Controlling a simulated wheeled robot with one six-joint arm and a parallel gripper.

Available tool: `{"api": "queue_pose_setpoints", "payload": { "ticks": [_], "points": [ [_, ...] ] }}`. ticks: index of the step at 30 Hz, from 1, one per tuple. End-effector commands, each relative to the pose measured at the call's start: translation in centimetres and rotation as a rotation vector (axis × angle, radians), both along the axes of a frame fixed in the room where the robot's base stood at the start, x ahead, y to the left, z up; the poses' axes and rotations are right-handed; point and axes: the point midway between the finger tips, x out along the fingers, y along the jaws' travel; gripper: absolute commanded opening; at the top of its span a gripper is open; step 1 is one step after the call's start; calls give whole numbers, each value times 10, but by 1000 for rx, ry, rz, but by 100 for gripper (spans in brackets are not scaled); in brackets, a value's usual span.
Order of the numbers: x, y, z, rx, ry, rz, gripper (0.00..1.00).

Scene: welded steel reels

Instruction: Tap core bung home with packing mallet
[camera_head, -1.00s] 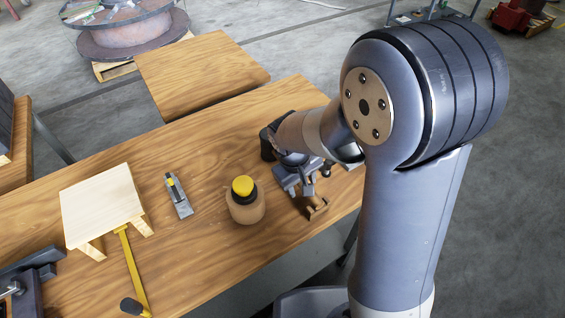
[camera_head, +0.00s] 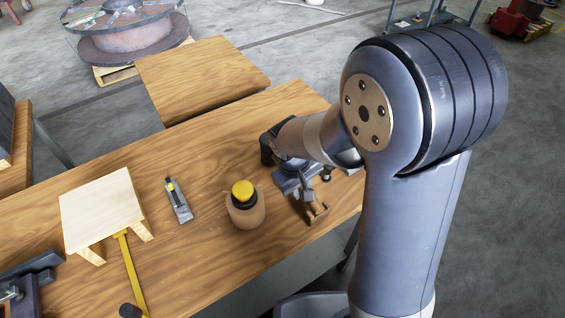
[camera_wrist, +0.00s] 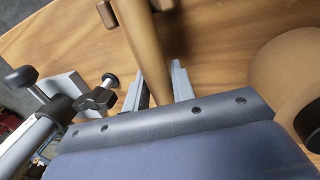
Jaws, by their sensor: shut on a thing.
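My gripper (camera_wrist: 160,85) is shut on the slim wooden handle of a mallet (camera_wrist: 148,50), which passes between its two grey fingers. A brown wooden piece, seemingly the mallet's head (camera_head: 317,211), shows just in front of the gripper in the head view; its contact with the table cannot be told. Left of it on the table stands a tan rounded body (camera_head: 245,214) with a black collar and a yellow top (camera_head: 243,190). Its tan side also shows at the right in the wrist view (camera_wrist: 280,78). I cannot tell whether the yellow top is the core bung.
A pale wooden stand (camera_head: 102,210) is on the table's left, with a yellow bar (camera_head: 133,272) beside it. A small grey tool (camera_head: 179,203) lies between the stand and the tan body. A clamp-like fixture (camera_wrist: 60,105) is close left of my gripper. Bare wood surrounds the tan body.

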Motion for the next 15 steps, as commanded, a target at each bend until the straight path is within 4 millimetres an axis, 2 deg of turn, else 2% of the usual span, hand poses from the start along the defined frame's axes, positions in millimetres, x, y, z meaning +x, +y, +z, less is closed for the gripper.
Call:
{"api": "queue_pose_setpoints", "payload": {
  "ticks": [7,15],
  "points": [
    [1,0,4,2,-2,1,0],
    [1,0,24,2,-3,0,0]
  ]
}}
